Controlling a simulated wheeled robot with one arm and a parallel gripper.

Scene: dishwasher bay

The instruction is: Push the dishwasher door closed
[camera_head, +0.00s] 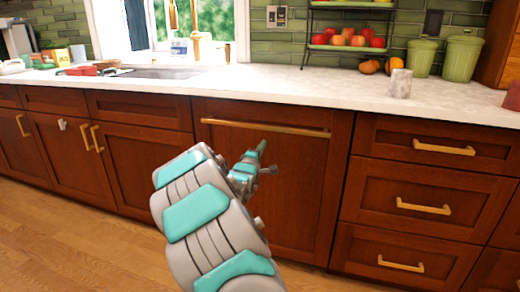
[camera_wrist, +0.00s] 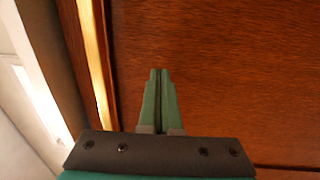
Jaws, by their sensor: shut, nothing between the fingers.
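The dishwasher door (camera_head: 300,190) is a dark wood panel with a long horizontal brass handle (camera_head: 222,122) near its top. It stands upright and looks flush, or nearly so, with the cabinets beside it. My gripper (camera_head: 262,146) is shut and empty, in front of the upper part of the door just below the handle. In the wrist view the teal fingers (camera_wrist: 158,72) are together and point at the wood panel (camera_wrist: 230,60). The brass handle (camera_wrist: 97,65) runs along the left there. I cannot tell whether the fingertips touch the panel.
A pale countertop (camera_head: 290,85) runs above the door, with a sink (camera_head: 160,73) at the left. Drawers (camera_head: 420,205) with brass handles are on the right, and cabinet doors (camera_head: 130,140) on the left. The wood floor (camera_head: 60,235) in front is clear.

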